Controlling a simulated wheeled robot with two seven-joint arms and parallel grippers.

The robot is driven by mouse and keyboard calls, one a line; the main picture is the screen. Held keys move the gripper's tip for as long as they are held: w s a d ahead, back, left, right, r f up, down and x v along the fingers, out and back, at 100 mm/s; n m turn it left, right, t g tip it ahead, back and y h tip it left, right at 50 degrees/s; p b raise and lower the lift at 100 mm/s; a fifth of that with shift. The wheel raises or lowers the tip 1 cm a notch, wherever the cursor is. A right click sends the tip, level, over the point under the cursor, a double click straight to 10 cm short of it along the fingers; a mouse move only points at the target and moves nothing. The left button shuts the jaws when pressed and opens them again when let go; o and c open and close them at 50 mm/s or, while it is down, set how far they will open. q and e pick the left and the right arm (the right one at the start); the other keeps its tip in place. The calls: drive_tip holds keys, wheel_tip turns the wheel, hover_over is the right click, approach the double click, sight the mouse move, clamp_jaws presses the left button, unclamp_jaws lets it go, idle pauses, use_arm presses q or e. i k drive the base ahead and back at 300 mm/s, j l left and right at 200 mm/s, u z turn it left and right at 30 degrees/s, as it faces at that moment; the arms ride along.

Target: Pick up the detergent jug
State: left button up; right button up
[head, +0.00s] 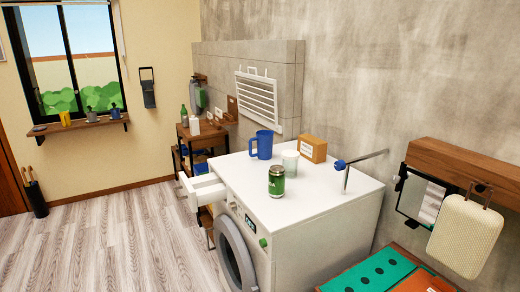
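A blue jug (262,145) with a side handle stands upright on the white top of the washing machine (330,190). It is the thing that best fits the detergent jug, though I can read no label on it. It stands near the back of the top, just behind and left of a white cup (290,161). Neither of my grippers is in view, and nothing is seen holding the jug.
A green can (276,181) and a cardboard box (313,148) share the machine top. A blue-handled tap with a grey spout (346,172) rises at its right. A white drawer (202,187) sticks out at left. A wooden shelf unit (203,139) stands behind; the floor (110,240) at left is clear.

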sight(264, 139)
drive_tip(key=i+j, duration=0.3)
drive_tip(key=i+j+z, duration=0.1)
drive_tip(key=i+j, duration=0.15)
drive_tip(key=j, duration=0.2)
drive_tip(key=i+j+z, duration=0.1)
drive_tip(key=i+j, duration=0.45)
drive_tip(key=j, duration=0.25)
drive_tip(key=i+j+z, duration=0.1)
drive_tip(key=i+j, duration=0.15)
drive_tip(key=j, duration=0.15)
drive_tip(key=i+j, duration=0.25)
drive_tip(key=j, duration=0.2)
drive_tip(key=z, duration=0.05)
